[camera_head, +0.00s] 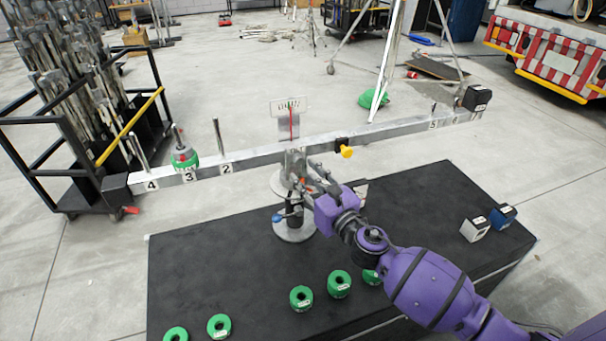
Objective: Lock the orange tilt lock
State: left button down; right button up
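A balance scale with a long grey beam (255,160) stands on a black table. My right gripper (308,176) is at the scale's central post, just below the beam. A small orange part (302,181), which looks like the tilt lock, shows at its fingertips. The fingers partly cover this part, and I cannot tell whether they touch it or how far they are closed. The beam slopes, with its left end lower than its right. A pointer plate (290,107) with a red needle stands above the beam's middle. My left gripper is not in view.
A yellow knob (346,152) sits on the beam right of the post, and a blue knob (279,217) low on the post. A green weight (185,158) sits at peg 3. Several green rings (301,298) and two blocks (475,229) lie on the black table (215,262).

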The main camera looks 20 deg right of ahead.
jog(key=shift+x, duration=0.95)
jog(key=shift+s, duration=0.1)
grip_shut()
jog(key=shift+f, duration=0.1)
